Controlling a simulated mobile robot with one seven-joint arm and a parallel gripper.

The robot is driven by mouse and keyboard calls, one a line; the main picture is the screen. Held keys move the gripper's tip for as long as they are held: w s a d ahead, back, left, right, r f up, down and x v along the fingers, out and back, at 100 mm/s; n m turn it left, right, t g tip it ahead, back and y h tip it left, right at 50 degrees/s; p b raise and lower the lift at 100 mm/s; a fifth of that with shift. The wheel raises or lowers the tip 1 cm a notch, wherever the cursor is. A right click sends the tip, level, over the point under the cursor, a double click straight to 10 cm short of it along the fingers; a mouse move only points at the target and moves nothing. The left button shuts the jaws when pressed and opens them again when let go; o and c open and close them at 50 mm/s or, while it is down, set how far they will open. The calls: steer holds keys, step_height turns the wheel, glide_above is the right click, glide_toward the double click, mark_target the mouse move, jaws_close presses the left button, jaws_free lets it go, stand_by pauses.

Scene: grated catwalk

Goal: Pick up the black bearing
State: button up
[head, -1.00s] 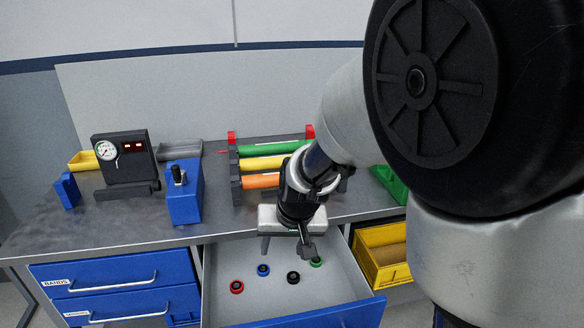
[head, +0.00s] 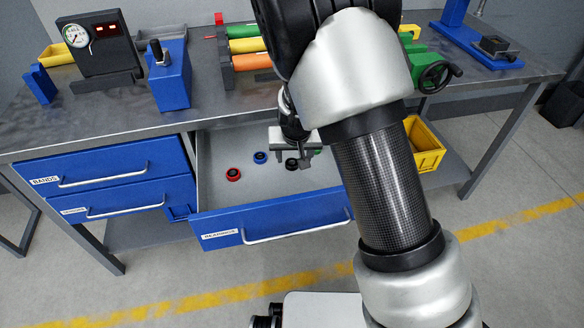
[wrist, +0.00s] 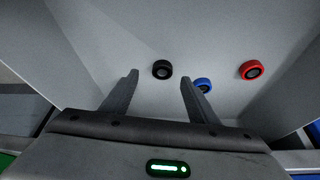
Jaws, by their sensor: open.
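The black bearing (head: 292,164) is a small ring lying on the floor of the open drawer (head: 215,196). It also shows in the wrist view (wrist: 162,69), just past the fingertips and between their lines. My gripper (head: 291,161) is open and empty above the drawer, pointing down at the black bearing; it also shows in the wrist view (wrist: 159,78). I cannot tell the exact height left between fingertips and bearing. In the head view the fingers stand close around the bearing.
A blue bearing (head: 260,157) and a red bearing (head: 233,174) lie left of the black one. A green bearing (head: 318,151) is partly hidden behind my gripper. Drawer walls surround them, and the workbench (head: 110,118) edge is behind. A yellow bin (head: 425,147) stands to the right.

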mark_target(292, 163)
steer(key=x, duration=0.2)
steer(key=b+x, duration=0.1)
steer(key=x, duration=0.1)
steer(key=b+x, duration=0.1)
steer(key=shift+w+a+f, duration=0.25)
steer(key=shift+w+a, duration=0.05)
steer(key=shift+w, duration=0.05)
steer(key=c, duration=1.2)
step_height(292, 163, up, 10)
steer(key=p, duration=0.3)
